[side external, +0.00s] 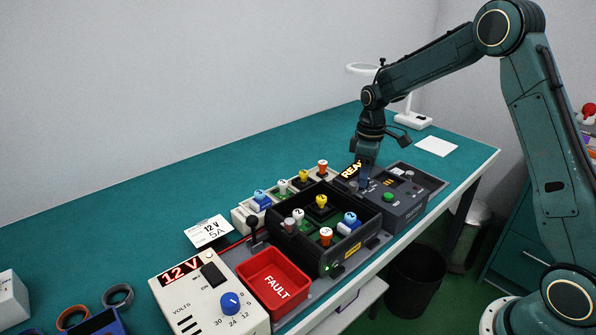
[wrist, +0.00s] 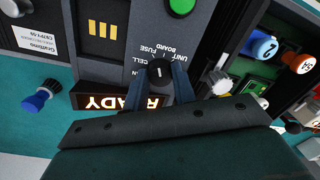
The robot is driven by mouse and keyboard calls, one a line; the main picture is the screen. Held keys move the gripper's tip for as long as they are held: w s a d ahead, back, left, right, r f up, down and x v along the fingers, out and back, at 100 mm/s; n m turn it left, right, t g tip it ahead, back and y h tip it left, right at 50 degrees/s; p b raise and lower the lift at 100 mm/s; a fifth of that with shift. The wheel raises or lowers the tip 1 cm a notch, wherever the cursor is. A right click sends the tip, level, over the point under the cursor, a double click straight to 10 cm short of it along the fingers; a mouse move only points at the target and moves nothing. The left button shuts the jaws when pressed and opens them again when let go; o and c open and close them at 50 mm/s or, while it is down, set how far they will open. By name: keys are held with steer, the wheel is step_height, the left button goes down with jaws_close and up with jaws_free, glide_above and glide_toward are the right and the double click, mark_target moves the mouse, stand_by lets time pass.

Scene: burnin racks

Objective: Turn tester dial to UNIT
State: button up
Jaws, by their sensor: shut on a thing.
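The tester (side external: 405,214) is a dark grey box at the right end of the rack, with a green button and a lit READY sign (side external: 350,171). In the wrist view its dial (wrist: 160,69) is a black knob with a white pointer line. I cannot tell for certain which label the pointer marks. My gripper (wrist: 161,78) is shut on the dial, one blue finger on each side. In the side view my gripper (side external: 364,181) hides the dial.
A black tray (side external: 330,246) of coloured-top units stands left of the tester. A red FAULT bin (side external: 273,283) and a white 12 V supply (side external: 210,297) with a blue knob stand further left. In the wrist view, a silver knurled knob (wrist: 218,82) sits close to the right finger.

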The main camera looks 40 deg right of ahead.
steer(key=m, duration=0.6)
steer(key=shift+r, duration=0.1)
steer(key=m, duration=0.6)
steer(key=shift+m+t, duration=0.3)
steer(key=shift+m, duration=0.1)
steer(key=o, duration=1)
steer(key=shift+r, duration=0.1)
steer(key=r, duration=1.3)
steer(key=shift+s+d+r, duration=0.25)
steer(key=shift+r, duration=0.05)
